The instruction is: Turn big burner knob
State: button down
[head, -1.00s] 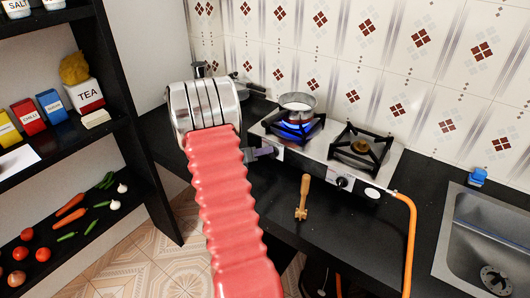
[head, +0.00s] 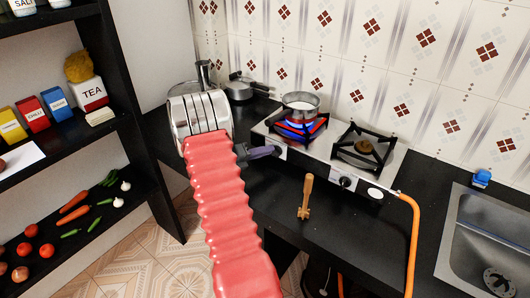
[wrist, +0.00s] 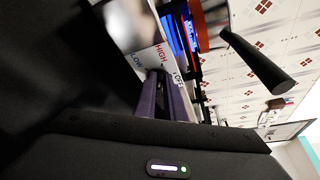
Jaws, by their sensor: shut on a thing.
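The steel gas stove (head: 325,170) stands on the black counter, with a lit left burner (head: 300,131) under a pan. My gripper (head: 276,152) is at the stove's front panel, below that burner. In the wrist view, LOW, HIGH and OFF markings show around the fingertips on the panel. The flame (wrist: 187,28) looks blue with red beside it. The right knob (head: 346,182) is free, and the right burner (head: 363,149) shows no flame.
The pan (head: 300,105) sits on the left burner, and its dark handle (wrist: 258,62) shows in the wrist view. A wooden tool (head: 306,197) lies on the counter before the stove. An orange hose (head: 413,235) hangs at the right, beside the sink (head: 490,245).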

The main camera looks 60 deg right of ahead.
jog(key=shift+w, duration=0.2)
jog(key=c, duration=1.8)
grip_release()
jog(key=shift+s, duration=0.1)
jog(key=shift+c, duration=0.2)
jog(key=v, duration=1.3)
jog(key=shift+a, duration=0.35)
